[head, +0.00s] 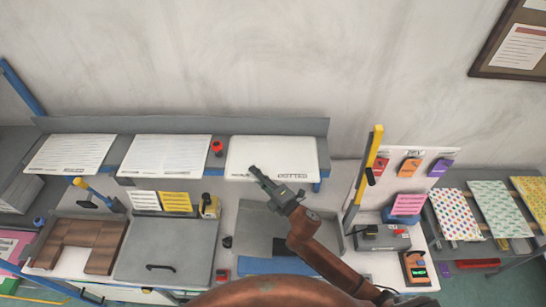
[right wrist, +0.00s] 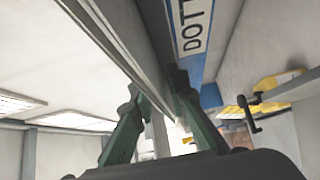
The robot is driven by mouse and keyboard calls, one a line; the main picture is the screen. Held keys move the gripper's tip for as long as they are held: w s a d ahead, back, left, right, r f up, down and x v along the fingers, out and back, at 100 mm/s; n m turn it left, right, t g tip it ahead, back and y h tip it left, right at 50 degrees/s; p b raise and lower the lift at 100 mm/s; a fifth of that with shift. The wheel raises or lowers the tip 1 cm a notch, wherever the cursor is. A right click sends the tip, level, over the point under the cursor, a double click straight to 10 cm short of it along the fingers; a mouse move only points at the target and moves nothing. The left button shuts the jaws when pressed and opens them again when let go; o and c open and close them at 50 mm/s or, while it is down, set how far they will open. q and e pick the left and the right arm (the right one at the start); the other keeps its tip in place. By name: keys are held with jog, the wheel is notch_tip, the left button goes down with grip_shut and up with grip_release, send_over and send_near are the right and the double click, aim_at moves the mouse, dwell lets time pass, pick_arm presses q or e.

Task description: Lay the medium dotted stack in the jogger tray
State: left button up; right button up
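The dotted stack (head: 275,150) is a white block of sheets on the right section of the back shelf, above a label reading "DOTTED". My right gripper (head: 254,172) is at its front edge. In the right wrist view, my right gripper's green fingers (right wrist: 157,95) stand apart on either side of a pale, thin edge (right wrist: 125,65). I cannot tell whether they press on it. A grey, shallow walled tray (head: 255,222), probably the jogger tray, stands below the shelf, partly hidden by my right arm. My left gripper is not in view.
Two lined stacks (head: 70,154) (head: 164,155) lie left on the shelf. A red-topped item (head: 217,147) stands between stacks. A yellow-handled upright lever (head: 375,150) rises right of the tray. A grey panel with a handle (head: 165,250) and a brown block tray (head: 75,240) are left.

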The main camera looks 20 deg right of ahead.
jog(key=c, duration=0.3)
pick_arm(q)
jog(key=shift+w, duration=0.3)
pick_arm(e)
grip_shut()
